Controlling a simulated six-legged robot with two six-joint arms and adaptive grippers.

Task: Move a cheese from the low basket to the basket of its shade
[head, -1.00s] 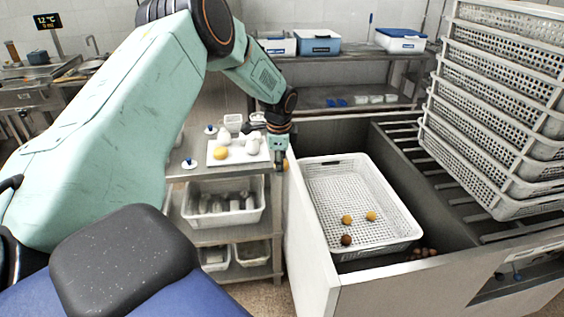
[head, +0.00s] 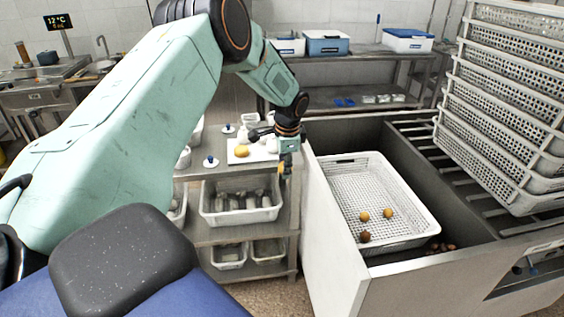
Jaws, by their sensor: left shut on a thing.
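A white perforated basket (head: 425,211) sits low in the grey trough, with two yellow-orange cheeses, one on the left (head: 364,216) and one on the right (head: 388,213), and a brown cheese (head: 365,237) in it. My left gripper (head: 286,169) points down just left of the trough's near-side wall, beside the shelf unit. My right gripper is out of view.
A tall stack of white perforated baskets (head: 505,95) leans over the trough's rack on the right. Several brown pieces (head: 440,247) lie beside the low basket. A white board (head: 262,153) with a yellow item stands on the shelf unit, above a white bin (head: 240,215).

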